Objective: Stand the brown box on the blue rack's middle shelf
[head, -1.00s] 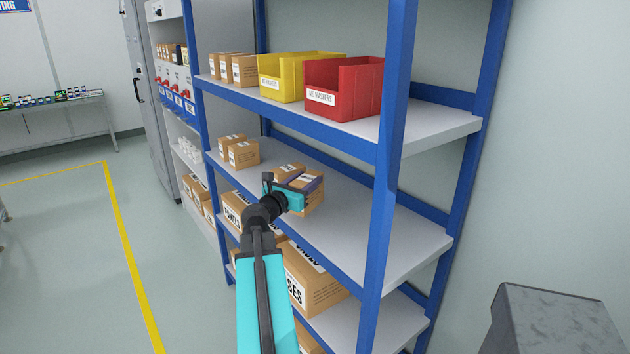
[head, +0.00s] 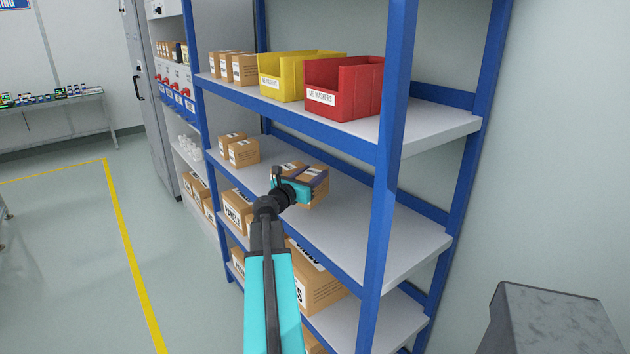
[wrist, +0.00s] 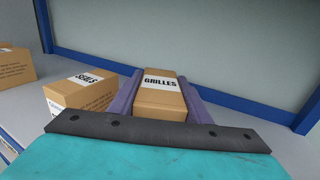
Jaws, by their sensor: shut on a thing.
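In the head view the held box (head: 316,194) is within the blue rack (head: 386,150), over the middle shelf (head: 405,240). My gripper (head: 310,178) partly hides it there. I cannot tell whether its underside touches the shelf. A brown box labelled SEALS (wrist: 82,93) stands on the shelf just left of the held box, with a small gap between them in the wrist view.
Small boxes (head: 243,153) stand farther left on the middle shelf. A yellow bin (head: 285,82) and a red bin (head: 345,90) sit on the shelf above. The middle shelf's right part is clear.

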